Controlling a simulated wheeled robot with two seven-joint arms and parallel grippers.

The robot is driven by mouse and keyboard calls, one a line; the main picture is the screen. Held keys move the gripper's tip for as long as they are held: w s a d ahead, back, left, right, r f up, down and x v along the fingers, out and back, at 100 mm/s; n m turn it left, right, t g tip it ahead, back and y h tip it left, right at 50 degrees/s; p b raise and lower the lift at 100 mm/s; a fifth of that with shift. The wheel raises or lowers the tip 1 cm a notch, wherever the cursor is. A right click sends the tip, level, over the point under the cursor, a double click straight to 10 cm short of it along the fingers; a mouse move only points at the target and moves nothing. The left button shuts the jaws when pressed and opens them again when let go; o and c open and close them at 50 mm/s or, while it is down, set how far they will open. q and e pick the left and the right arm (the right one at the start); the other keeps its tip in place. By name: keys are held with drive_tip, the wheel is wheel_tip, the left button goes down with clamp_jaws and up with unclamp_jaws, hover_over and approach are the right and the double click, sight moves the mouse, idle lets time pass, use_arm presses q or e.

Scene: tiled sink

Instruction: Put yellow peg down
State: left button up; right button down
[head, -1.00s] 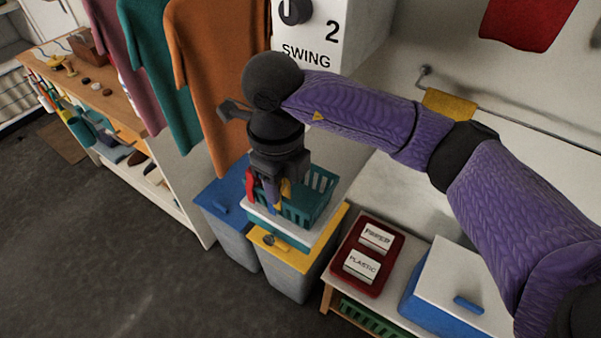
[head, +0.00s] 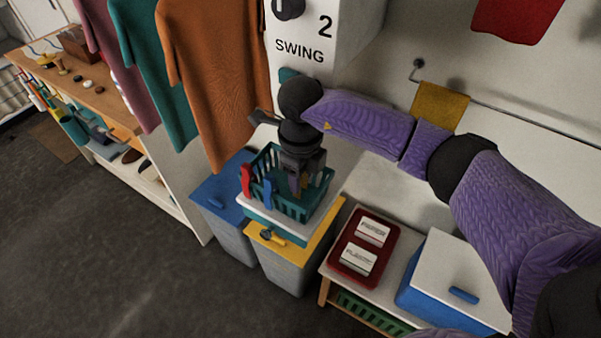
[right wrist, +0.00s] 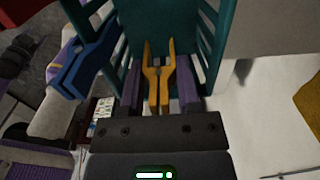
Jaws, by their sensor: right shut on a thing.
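A yellow peg (right wrist: 160,85) sits between the two purple fingers of my right gripper (right wrist: 160,98) in the right wrist view, prongs pointing away from the gripper. In the head view my right gripper (head: 296,192) points down into the teal basket (head: 318,192), and I cannot make out the yellow peg there. The basket's slatted walls (right wrist: 206,35) rise on both sides of the peg in the right wrist view. I cannot tell whether the peg touches the basket. My left gripper is not in view.
A red peg (head: 247,181) and a blue peg (head: 268,192) are on the basket's near side. The basket stands above a yellow-lidded bin (head: 285,250), beside a blue-lidded bin (head: 214,196). A red tray (head: 347,268) lies to the right. The floor at left is clear.

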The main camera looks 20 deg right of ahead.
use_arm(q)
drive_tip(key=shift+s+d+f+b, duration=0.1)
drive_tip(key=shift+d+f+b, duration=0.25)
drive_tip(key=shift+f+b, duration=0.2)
use_arm(e)
drive_tip(key=shift+f, duration=0.65)
drive_tip(key=c, duration=0.6)
unclamp_jaws()
drive_tip(key=shift+o, duration=1.4)
drive_tip(key=shift+r, duration=0.1)
wheel_tip(320, 180, up, 8)
drive_tip(key=shift+f+p, duration=0.15)
drive_tip(key=shift+p, duration=0.55)
drive_tip(key=shift+r, duration=0.5)
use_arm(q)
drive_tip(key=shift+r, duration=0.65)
